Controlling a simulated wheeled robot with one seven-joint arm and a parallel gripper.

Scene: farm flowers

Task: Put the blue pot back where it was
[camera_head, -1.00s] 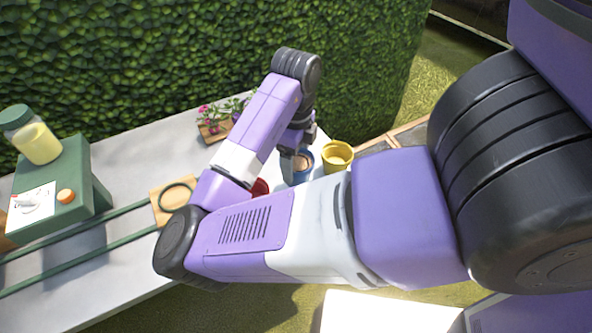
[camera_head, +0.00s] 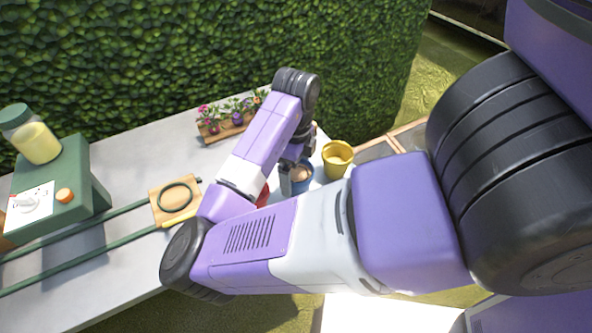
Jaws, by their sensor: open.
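The blue pot (camera_head: 301,186) stands on the right end of the grey table, with something light brown showing inside its top. My gripper (camera_head: 287,180) points down at the pot's left rim. Its fingertips are small and partly hidden by the pot and my arm, so I cannot tell if they touch it. The jaws are open. My forearm hides part of the table around the pot.
A yellow pot (camera_head: 337,160) stands close by on the right, and a red pot (camera_head: 263,195) is mostly hidden by my arm. A wooden flower planter (camera_head: 226,127) lies behind. A green machine (camera_head: 62,185), rails and a wooden board (camera_head: 166,211) with a ring are left.

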